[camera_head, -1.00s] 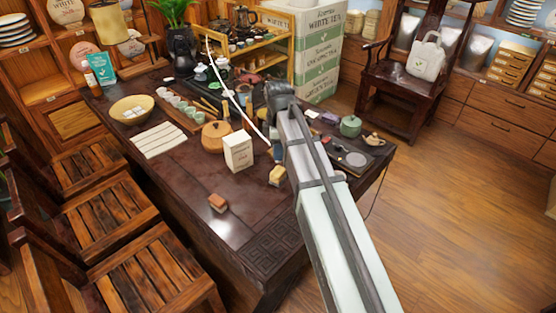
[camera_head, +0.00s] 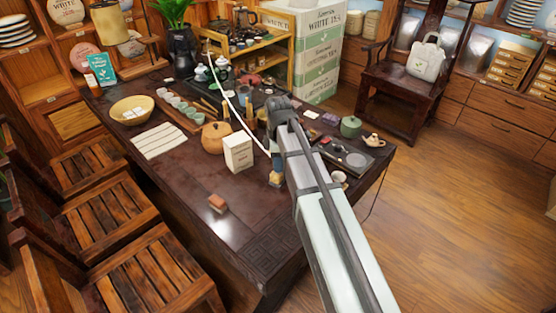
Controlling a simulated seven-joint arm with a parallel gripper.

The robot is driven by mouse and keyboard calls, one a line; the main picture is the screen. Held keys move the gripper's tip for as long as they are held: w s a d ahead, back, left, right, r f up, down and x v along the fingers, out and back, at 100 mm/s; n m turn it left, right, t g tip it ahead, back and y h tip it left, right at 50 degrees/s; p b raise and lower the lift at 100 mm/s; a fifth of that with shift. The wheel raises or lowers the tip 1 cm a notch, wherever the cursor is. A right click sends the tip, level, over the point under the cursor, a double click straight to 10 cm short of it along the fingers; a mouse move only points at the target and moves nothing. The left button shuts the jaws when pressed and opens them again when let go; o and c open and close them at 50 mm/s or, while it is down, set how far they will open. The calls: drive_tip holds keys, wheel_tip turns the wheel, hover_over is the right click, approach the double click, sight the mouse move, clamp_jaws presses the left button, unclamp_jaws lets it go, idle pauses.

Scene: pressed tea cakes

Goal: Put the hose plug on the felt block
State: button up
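A thin white hose (camera_head: 243,116) arcs over the table from the back, and its near end runs into my gripper (camera_head: 277,168). The hose plug itself is too small and too covered to make out, but the hose end moves with my gripper, which appears shut on it. The small yellowish-tan block (camera_head: 275,180), which looks like the felt block, stands on the table directly below my fingers and is partly covered by them. I cannot tell whether plug and block touch.
A white box (camera_head: 239,153) stands just left of my gripper, with a round tan pot (camera_head: 216,137) behind it. A reddish-brown block (camera_head: 217,203) lies nearer the front. A dark tray (camera_head: 349,157) and a green jar (camera_head: 350,126) are to the right. The front tabletop is mostly clear.

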drive_tip(key=o, duration=0.4)
drive_tip(key=shift+r, duration=0.1)
wheel_tip(320, 180, up, 12)
drive_tip(key=shift+r, duration=0.1)
idle(0.6)
